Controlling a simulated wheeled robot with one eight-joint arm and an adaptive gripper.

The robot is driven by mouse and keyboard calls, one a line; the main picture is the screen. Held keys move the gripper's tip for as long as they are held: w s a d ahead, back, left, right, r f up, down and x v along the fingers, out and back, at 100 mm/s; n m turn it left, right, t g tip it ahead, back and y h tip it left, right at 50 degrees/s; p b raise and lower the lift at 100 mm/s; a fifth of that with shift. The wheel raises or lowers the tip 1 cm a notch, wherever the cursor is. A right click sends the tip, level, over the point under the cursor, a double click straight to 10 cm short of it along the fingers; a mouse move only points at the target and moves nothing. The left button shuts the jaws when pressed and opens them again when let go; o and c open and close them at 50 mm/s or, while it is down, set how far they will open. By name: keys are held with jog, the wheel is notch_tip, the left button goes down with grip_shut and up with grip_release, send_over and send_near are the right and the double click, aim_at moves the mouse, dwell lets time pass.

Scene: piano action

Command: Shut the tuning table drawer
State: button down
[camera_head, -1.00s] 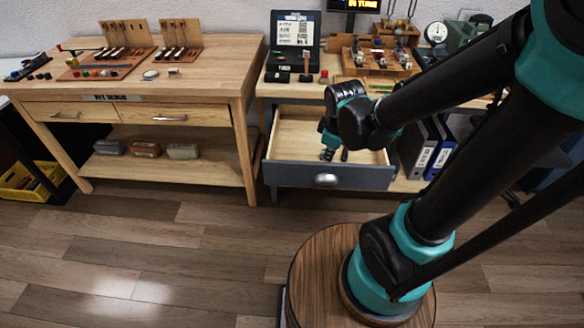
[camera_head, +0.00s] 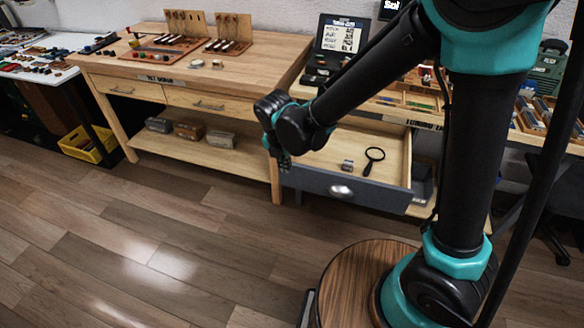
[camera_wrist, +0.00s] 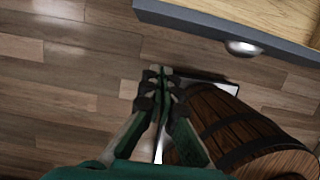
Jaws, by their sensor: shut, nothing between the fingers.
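The tuning table drawer (camera_head: 365,193) stands pulled out, with a dark grey front and a round silver knob (camera_head: 341,191). Inside its pale wood tray lie a black magnifying glass (camera_head: 373,157) and a small metal item (camera_head: 347,166). My gripper (camera_head: 285,165) is shut and empty, near the left end of the drawer front in the head view; whether it touches cannot be told there. In the wrist view my gripper (camera_wrist: 160,72) points over the floor, apart from the drawer front (camera_wrist: 200,24), whose knob (camera_wrist: 243,48) shows at upper right.
The tuning table (camera_head: 400,105) holds a black case (camera_head: 338,42) and trays. A wooden workbench (camera_head: 190,75) with two drawers stands to the left. A yellow crate (camera_head: 85,145) is on the floor. Open plank floor lies in front.

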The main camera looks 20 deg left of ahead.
aim_at(291, 171)
jog(key=w+f, duration=0.1)
jog(key=f, duration=0.2)
jog(key=w+f, duration=0.2)
jog(key=f, duration=0.1)
jog(key=w+f, duration=0.2)
jog(key=f, duration=0.1)
jog(key=shift+d, duration=0.1)
jog(key=shift+w, duration=0.65)
